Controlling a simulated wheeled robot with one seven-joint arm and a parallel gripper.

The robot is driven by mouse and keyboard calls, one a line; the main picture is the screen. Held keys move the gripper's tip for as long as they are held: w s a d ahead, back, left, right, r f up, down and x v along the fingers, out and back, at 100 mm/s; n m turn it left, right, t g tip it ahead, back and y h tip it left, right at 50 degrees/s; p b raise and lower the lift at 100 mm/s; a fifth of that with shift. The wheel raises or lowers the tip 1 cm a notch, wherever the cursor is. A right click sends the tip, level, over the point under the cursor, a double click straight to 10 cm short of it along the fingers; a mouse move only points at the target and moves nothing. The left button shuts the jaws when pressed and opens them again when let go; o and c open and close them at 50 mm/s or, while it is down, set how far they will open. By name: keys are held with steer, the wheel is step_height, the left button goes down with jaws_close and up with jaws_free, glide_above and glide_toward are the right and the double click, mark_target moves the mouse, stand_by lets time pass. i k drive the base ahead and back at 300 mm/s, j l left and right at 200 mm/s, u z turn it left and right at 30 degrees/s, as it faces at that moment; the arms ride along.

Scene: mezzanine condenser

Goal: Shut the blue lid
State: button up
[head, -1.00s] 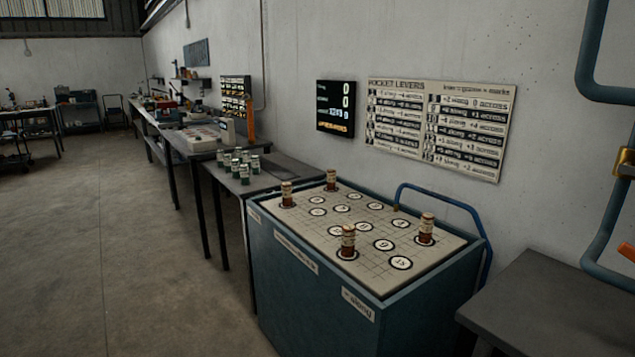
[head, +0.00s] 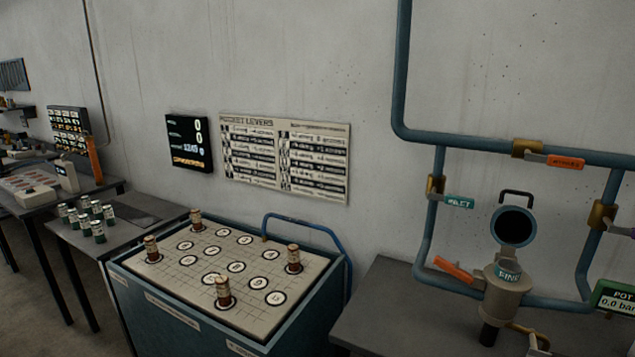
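A grey pot (head: 508,292) with a teal label stands over the dark table at the right. A round, dark-faced lid (head: 513,225) with a pale blue-grey rim and a black handle stands upright above it, which looks like an open lid. A large blue cabinet (head: 160,312) stands left of it, with a pale board (head: 190,282) on top and a blue tubular bar (head: 310,224) at its back right. My gripper is not in view.
Blue pipes (head: 400,75) run around the pot. They carry an orange-tagged valve (head: 565,162), a teal-tagged valve (head: 459,201) and an orange lever (head: 455,268). Brown pegs stand on the board. The dark table (head: 385,305) is bare left of the pot.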

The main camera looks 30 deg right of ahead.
mark_target(513, 228)
steer(key=z, duration=2.15)
